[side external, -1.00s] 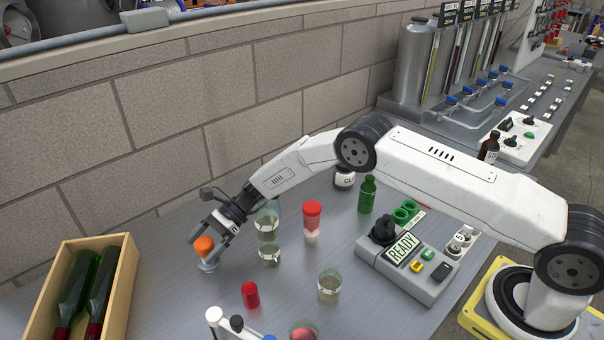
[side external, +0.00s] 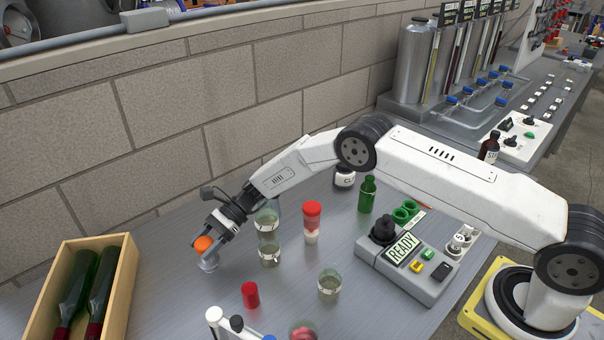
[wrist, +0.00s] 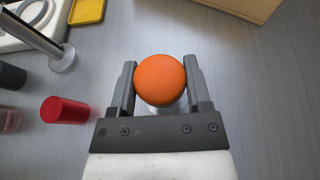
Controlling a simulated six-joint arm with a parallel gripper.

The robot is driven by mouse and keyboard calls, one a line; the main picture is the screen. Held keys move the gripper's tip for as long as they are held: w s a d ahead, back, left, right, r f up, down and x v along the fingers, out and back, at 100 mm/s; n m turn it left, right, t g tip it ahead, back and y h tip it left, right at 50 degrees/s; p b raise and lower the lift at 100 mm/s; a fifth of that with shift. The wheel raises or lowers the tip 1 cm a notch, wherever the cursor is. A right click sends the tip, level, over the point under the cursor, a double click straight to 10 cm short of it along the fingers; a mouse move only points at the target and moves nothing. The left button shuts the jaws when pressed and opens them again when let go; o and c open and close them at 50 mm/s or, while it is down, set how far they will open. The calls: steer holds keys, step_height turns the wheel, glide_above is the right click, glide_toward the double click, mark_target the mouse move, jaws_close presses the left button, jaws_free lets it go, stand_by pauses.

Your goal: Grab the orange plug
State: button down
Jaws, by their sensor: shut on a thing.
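The orange plug (side external: 203,243) is a rounded orange piece at the left of the bench in the side view. In the wrist view the orange plug (wrist: 160,80) sits between the two dark fingers and looks like a ball from above. My gripper (side external: 208,246) is shut on it, one finger on each side. A clear glass piece (side external: 208,264) shows just below the plug; whether the plug still touches it cannot be told.
A wooden crate with dark bottles (side external: 128,283) stands to the left. Glass beakers (side external: 269,254), a red-capped jar (side external: 312,222) and a red plug (side external: 250,295) stand to the right. A control box (side external: 372,258) lies farther right.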

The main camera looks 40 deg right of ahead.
steer(key=shift+r, duration=5)
steer(key=shift+d, duration=0.1)
